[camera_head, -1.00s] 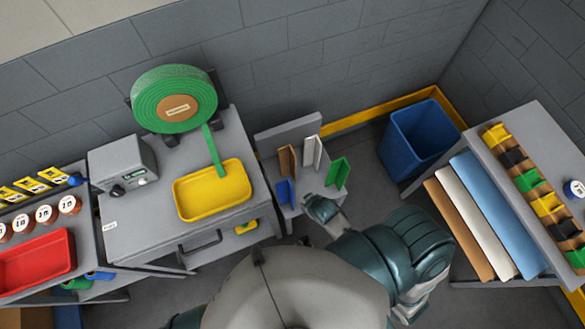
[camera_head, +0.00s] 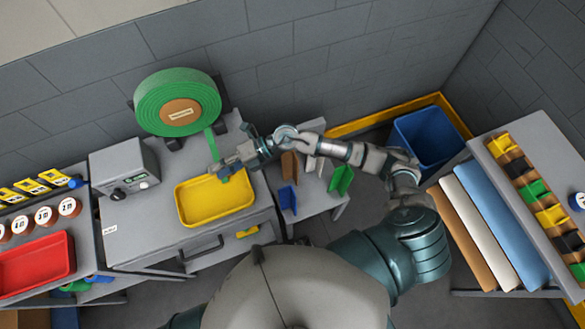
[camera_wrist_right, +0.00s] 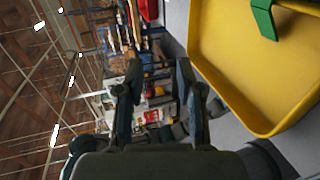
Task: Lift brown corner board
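The brown corner board (camera_head: 290,166) stands upright on the small grey stand, and my right arm crosses just above it, hiding its top edge. White (camera_head: 313,164), green (camera_head: 341,180) and blue (camera_head: 288,198) corner boards stand near it. My right gripper (camera_head: 220,170) is left of the brown board, over the back edge of the yellow tray, near the green strip. In the wrist view the gripper (camera_wrist_right: 160,80) has its fingers apart with nothing between them. The brown board does not show there. My left gripper is out of view.
The yellow tray (camera_head: 181,205) lies on the grey bench and also shows in the wrist view (camera_wrist_right: 213,82). The green tape roll (camera_head: 165,100) stands behind it. A blue bin (camera_head: 425,142) and a rack of coloured sheets are at right. A red tray (camera_head: 68,262) is at left.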

